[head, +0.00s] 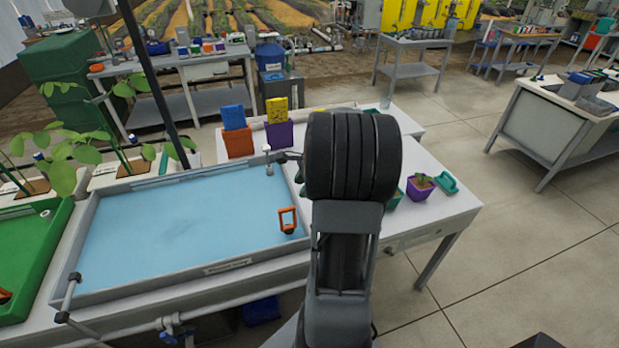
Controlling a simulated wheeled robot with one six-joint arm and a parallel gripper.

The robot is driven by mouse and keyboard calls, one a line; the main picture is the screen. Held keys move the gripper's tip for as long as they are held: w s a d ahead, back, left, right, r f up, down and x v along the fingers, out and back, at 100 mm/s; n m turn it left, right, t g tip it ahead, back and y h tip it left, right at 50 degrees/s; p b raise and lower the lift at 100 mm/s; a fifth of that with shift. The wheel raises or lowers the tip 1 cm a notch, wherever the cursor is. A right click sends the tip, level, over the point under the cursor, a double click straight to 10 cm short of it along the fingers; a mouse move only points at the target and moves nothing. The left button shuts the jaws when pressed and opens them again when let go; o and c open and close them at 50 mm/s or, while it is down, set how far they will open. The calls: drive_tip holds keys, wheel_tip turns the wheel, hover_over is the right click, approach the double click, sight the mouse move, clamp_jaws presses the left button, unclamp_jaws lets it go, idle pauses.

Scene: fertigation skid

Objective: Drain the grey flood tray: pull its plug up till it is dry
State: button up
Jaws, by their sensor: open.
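The grey flood tray (140,290) sits on the white bench at the left and centre. Pale blue water covers its floor. An orange plug handle (287,219) stands upright near the tray's front right corner. It is a loop, and its lower end is at the water. My arm rises just to the right of the tray, with its thick black joint toward the camera. My gripper is hidden behind my arm. A small dark part shows left of that joint by the tray's back right corner; I cannot tell what it is.
A green tray (30,262) with seedlings behind it stands at the left. A white-topped post (267,161) stands at the tray's back right corner. Orange and purple pots with blue and yellow packets stand behind. A purple plant pot (419,190) is right of my arm.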

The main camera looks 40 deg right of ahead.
drive_tip(key=shift+v, duration=1.95)
drive_tip(key=s+a+r+n+h, duration=0.1)
drive_tip(key=s+a+n, duration=0.1)
drive_tip(key=a+n, duration=0.5)
drive_tip(key=s+a+r+n+h, duration=0.1)
drive_tip(key=s+a+r+n, duration=0.1)
drive_tip(key=a+n, duration=0.6)
drive_tip(key=s+a+r+n+h, duration=0.1)
drive_tip(key=s+a+r+n, duration=0.1)
drive_tip(key=a+n, duration=0.5)
drive_tip(key=s+a, duration=0.1)
drive_tip(key=a, duration=0.2)
drive_tip(key=shift+n+t, duration=0.3)
drive_tip(key=shift+t, duration=0.1)
drive_tip(key=shift+d, duration=0.15)
